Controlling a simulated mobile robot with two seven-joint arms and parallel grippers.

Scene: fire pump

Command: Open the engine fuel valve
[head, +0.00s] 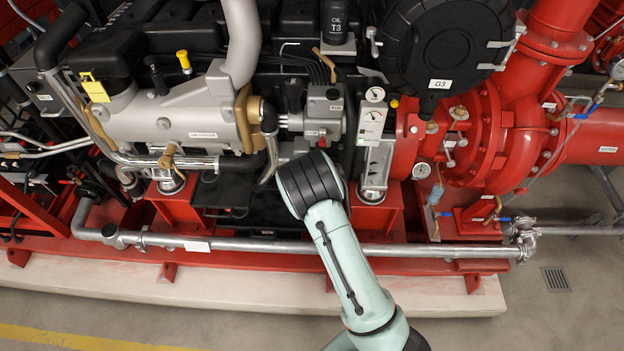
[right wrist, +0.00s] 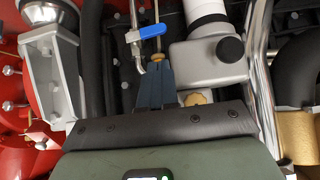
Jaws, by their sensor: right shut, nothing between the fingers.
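A small valve with a blue lever (right wrist: 146,33) shows in the right wrist view, on a thin metal pipe; no label on it is readable. The lever lies roughly crosswise, just beyond my fingertips. My right gripper (right wrist: 156,66) is shut and empty, its dark fingers pointing at the valve. Whether the fingertips touch the lever or pipe is unclear. In the head view, my right arm reaches up from the bottom and its dark wrist end covers the gripper and this valve. My left gripper is not in view.
The grey and black engine (head: 190,120) fills the left and middle. A red pump (head: 490,130) stands at the right. A silver pipe (head: 330,248) runs along the red base. In the wrist view, a chrome pipe (right wrist: 262,85) and black hose (right wrist: 92,70) flank my gripper closely.

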